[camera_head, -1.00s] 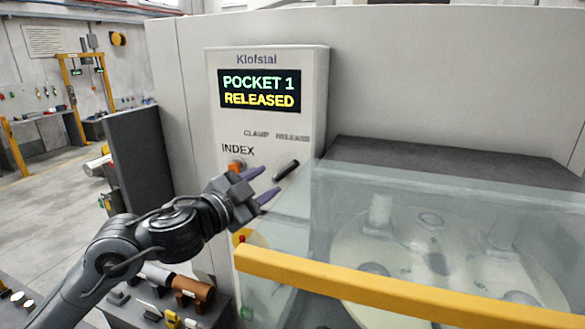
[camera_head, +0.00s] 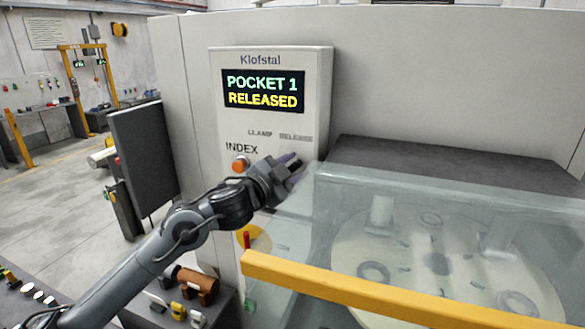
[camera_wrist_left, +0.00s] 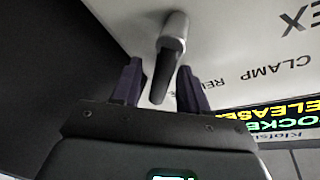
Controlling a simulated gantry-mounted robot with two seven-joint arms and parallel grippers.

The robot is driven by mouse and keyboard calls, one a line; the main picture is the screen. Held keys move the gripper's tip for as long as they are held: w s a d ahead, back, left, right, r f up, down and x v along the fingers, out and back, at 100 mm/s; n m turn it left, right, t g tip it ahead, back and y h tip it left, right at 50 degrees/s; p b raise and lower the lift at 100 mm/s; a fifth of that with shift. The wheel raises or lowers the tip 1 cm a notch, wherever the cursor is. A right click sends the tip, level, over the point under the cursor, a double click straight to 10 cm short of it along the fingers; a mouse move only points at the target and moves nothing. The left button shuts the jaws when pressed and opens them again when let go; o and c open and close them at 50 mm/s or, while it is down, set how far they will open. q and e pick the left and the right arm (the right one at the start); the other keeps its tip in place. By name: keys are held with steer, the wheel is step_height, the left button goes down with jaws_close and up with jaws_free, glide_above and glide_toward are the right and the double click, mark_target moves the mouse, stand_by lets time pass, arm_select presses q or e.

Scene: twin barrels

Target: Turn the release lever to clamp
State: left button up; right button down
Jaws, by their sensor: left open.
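The release lever (camera_wrist_left: 168,55) is a grey hub with a dark handle on the light panel (camera_head: 232,130), under the CLAMP and RELEASE labels. In the head view only part of the dark handle (camera_head: 293,166) shows behind my gripper. My left gripper (camera_head: 293,171) is open at the lever. In the left wrist view its two purple fingers (camera_wrist_left: 160,86) stand on either side of the handle, with gaps visible. The display (camera_head: 263,91) reads POCKET 1 RELEASED. My right gripper is not in view.
An orange INDEX button (camera_head: 240,164) sits left of the lever. A clear cover (camera_head: 400,190) with a yellow bar (camera_head: 360,290) encloses a round table to the right. A bench with small parts (camera_head: 190,300) stands below my left arm.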

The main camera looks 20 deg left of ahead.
arm_select(q)
steer(key=shift+c, duration=0.2)
jaws_close()
